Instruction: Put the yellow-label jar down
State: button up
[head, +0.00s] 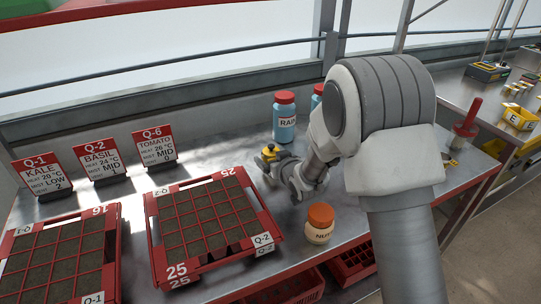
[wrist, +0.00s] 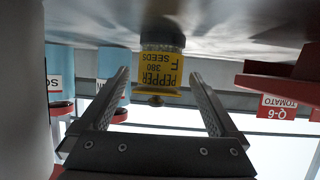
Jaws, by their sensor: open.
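The yellow-label jar (wrist: 160,68) reads "PEPPER 380 SEEDS" upside down in the wrist view, where the bench is at the top. It appears to stand upright on the metal bench. In the head view its yellow top (head: 268,152) shows beyond my gripper, which hides most of the rest. My gripper (head: 275,165) is low over the bench behind the seed trays. In the wrist view my gripper (wrist: 158,75) is open, a finger on each side of the jar, with visible gaps between fingers and jar.
A red tray (head: 151,240) is left of my gripper, with another further left. An orange-lidded jar (head: 319,225) stands nearer. A blue bottle (head: 285,120) and a second, partly hidden one stand behind. Sign cards (head: 155,148) line the back left.

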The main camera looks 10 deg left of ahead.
aim_at(274, 158)
jog(key=shift+p+v, duration=0.35)
jog(key=shift+v, duration=2.3)
